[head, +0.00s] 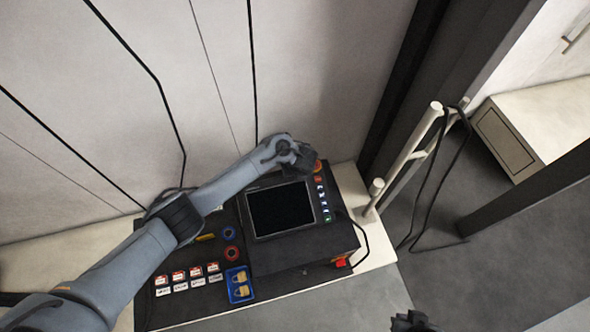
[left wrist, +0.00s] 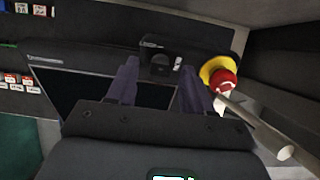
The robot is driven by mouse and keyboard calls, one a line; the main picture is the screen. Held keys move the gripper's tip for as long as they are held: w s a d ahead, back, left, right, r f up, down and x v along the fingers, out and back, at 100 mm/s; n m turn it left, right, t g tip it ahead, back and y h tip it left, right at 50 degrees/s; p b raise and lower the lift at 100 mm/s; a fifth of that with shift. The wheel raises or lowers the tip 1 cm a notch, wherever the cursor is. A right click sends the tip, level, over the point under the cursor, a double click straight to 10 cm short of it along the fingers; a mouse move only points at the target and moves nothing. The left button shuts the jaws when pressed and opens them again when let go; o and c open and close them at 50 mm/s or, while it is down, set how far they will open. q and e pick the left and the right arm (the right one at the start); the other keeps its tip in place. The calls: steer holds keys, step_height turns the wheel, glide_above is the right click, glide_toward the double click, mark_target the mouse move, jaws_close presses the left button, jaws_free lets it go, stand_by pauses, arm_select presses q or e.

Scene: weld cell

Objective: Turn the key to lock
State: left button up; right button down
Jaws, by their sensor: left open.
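A small black key-switch box (left wrist: 177,50) with a round dark switch face (left wrist: 159,66) stands beyond the screen in the left wrist view. The key is too small and dark to make out its angle. My left gripper (left wrist: 162,76) is open, one finger on each side of the switch in this view. Whether the fingers touch it, I cannot tell. In the head view my left gripper (head: 302,162) is over the panel's back right corner and hides the switch. The dark tip of my right gripper (head: 411,322) shows at the bottom edge.
A red emergency button (left wrist: 222,80) on a yellow base sits close to the right finger. The control panel carries a dark screen (head: 280,209), a column of coloured buttons (head: 323,200) and a blue tray (head: 239,292) with padlocks. A pale post (head: 418,140) stands to the right.

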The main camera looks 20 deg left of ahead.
arm_select(q)
steer(key=shift+c, duration=0.5)
jaws_close()
